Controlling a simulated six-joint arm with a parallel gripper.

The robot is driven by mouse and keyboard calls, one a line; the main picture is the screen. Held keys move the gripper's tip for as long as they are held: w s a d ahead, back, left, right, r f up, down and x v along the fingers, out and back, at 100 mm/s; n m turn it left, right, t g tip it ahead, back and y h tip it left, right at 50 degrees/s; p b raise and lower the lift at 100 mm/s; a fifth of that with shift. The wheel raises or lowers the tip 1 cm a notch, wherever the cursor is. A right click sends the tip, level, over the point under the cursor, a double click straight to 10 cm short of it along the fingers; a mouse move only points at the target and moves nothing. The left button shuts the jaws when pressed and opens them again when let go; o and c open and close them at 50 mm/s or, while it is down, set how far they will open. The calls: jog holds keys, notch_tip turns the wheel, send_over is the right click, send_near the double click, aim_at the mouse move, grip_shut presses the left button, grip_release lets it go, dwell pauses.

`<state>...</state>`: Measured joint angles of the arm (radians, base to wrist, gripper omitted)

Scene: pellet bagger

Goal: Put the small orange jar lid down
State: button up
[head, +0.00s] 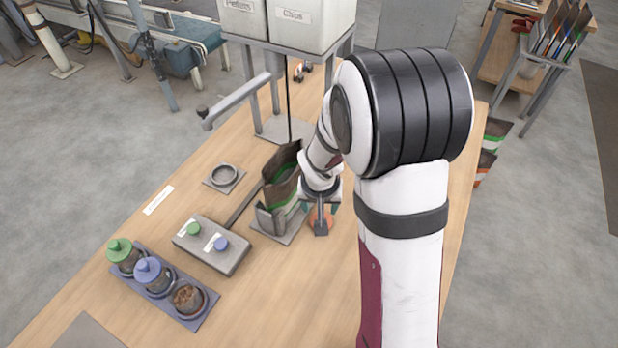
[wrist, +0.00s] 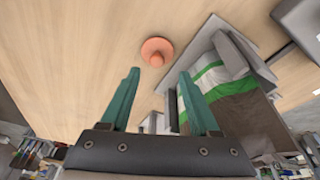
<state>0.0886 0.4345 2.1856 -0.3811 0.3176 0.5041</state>
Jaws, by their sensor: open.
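The small orange jar lid (wrist: 157,48) lies on the wooden table, knob towards the camera, just beyond my fingertips in the wrist view. In the head view, the lid (head: 329,219) shows partly behind my gripper (head: 320,208). My gripper (wrist: 160,74) is open, its two teal fingers apart with nothing between them. I cannot tell whether a finger touches the lid. An open jar (head: 187,298) of brown pellets stands at the near end of a blue-grey rack (head: 203,318), beside jars with a green lid (head: 119,248) and a blue lid (head: 148,270).
A brown, green and white bag (head: 284,180) stands in a grey holder close left of my gripper; the bag (wrist: 240,105) fills the right of the wrist view. A button box (head: 212,247) and a ring on a plate (head: 224,177) stand further left. Table right of the lid is clear.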

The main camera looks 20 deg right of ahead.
jog(key=x, duration=0.5)
jog(key=shift+d+f, duration=0.3)
grip_shut()
